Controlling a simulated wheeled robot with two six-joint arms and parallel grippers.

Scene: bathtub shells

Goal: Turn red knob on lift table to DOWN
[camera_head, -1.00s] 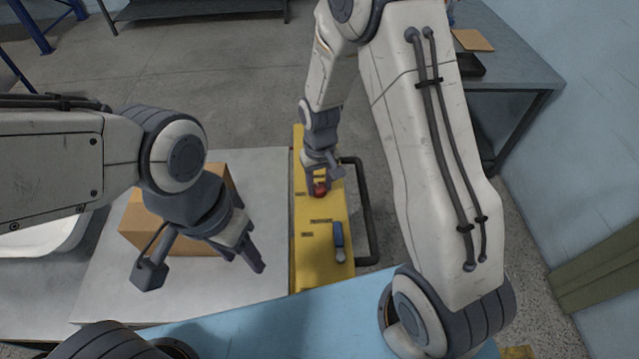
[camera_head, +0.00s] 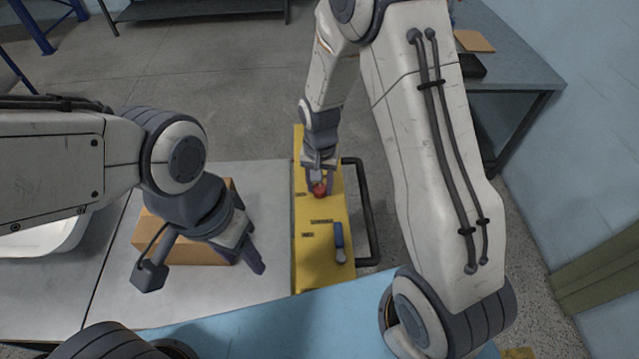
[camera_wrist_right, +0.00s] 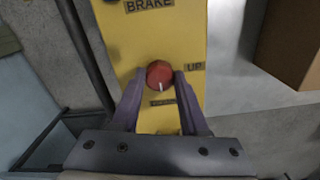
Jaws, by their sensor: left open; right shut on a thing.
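The red knob (camera_head: 319,190) sits on the yellow control panel (camera_head: 322,265) of the lift table. My right gripper (camera_head: 320,184) is shut on the knob, with one finger on each side. In the right wrist view the red knob (camera_wrist_right: 159,73) lies between the fingertips. Its white mark points toward the lower label (camera_wrist_right: 163,102), whose lettering is too blurred to read surely. The UP label (camera_wrist_right: 194,66) is to the right of the knob. My left gripper (camera_head: 250,260) is open and empty, in front of the cardboard box.
The cardboard box (camera_head: 190,252) stands on the lift table's grey top (camera_head: 265,210). A blue-handled lever (camera_head: 339,238) is on the near part of the panel. A dark rail (camera_head: 368,215) runs along the panel's right side. A BRAKE label (camera_wrist_right: 149,5) shows too.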

